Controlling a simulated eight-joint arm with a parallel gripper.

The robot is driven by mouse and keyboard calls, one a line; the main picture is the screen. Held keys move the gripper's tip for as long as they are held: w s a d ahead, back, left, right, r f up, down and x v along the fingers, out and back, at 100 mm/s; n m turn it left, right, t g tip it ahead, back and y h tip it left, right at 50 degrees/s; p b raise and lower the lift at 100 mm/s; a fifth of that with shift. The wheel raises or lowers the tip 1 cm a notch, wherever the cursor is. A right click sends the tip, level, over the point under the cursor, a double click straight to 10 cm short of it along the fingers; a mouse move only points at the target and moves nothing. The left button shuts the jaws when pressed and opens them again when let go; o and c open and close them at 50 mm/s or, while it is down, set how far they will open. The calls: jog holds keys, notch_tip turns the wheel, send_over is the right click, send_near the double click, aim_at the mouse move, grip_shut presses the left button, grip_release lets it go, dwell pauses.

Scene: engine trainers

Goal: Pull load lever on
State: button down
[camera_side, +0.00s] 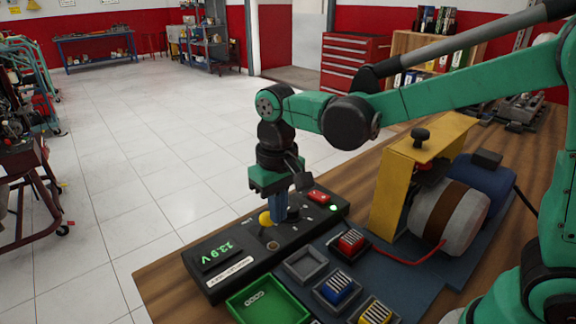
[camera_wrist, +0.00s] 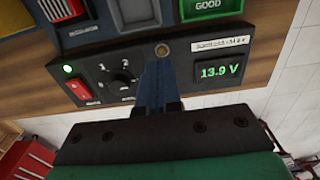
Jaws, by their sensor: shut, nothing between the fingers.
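The black control panel (camera_side: 232,270) lies along the table's near-left edge. A yellow knob (camera_side: 265,218), apparently the top of the load lever, stands on it. My gripper (camera_side: 279,216) points down over the panel, its blue fingers shut and empty, just right of the knob in the side view. I cannot tell whether they touch it. In the wrist view my fingers (camera_wrist: 157,72) reach over the panel between the dial (camera_wrist: 122,82) and the green 13.9 V display (camera_wrist: 218,72). The yellow knob does not show there.
A red switch (camera_side: 318,196) and a lit green lamp (camera_side: 333,208) are at the panel's far end. Small grey trays with coloured blocks and a green GOOD tray (camera_side: 240,303) lie in front. A yellow frame (camera_side: 388,190) and a motor (camera_side: 445,212) stand to the right.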

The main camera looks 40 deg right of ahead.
aim_at(266, 213)
jog(key=shift+f, duration=0.1)
jog(key=shift+f, duration=1.9)
jog(key=shift+w, duration=0.15)
jog(key=shift+w, duration=2.25)
jog(key=shift+s, duration=0.1)
jog(key=shift+s, duration=0.55)
jog(key=shift+r, duration=3.55)
jog(key=shift+d, duration=0.1)
